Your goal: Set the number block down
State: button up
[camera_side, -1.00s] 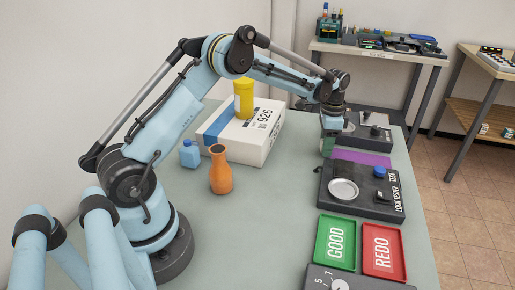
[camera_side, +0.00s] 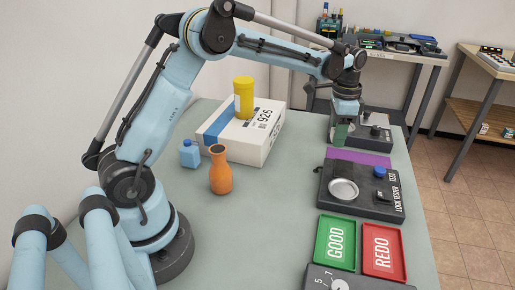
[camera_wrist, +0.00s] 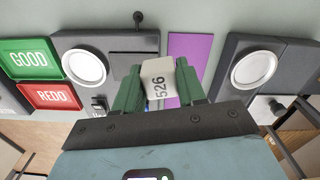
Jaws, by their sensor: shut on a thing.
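In the side view my gripper (camera_side: 341,133) is above the table's far right part, near the purple mat (camera_side: 358,156); the block is hidden there by the fingers. In the wrist view the purple mat (camera_wrist: 188,55) lies just right of the block. The lock tester (camera_side: 362,196), with a round silver plate and blue button, is in front of the mat. A second grey device (camera_side: 375,137) stands behind it.
A green GOOD tray (camera_side: 336,243) and a red REDO tray (camera_side: 383,250) lie toward the front. A white box marked 926 (camera_side: 215,140) carries a yellow cylinder (camera_side: 243,98). An orange vase (camera_side: 220,172) and a blue bottle (camera_side: 189,154) stand left. The table's middle is clear.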

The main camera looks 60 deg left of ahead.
jog(key=s+d+r, duration=0.3)
jog(key=d+r, duration=0.1)
jog(key=d, duration=0.3)
jog(key=s+d+m, duration=0.4)
jog(key=s+d, duration=0.1)
jog(key=s, duration=0.4)
jog(key=s+d+m, duration=0.4)
jog(key=s+d, duration=0.1)
jog(key=s, duration=0.5)
jog(key=s+f+m, duration=0.3)
jog(key=s+f, duration=0.1)
jog(key=s, duration=0.6)
jog(key=shift+d+f, duration=0.2)
jog(key=shift+f, duration=3.35)
jog(key=shift+f, duration=0.15)
jog(key=o, duration=1.1)
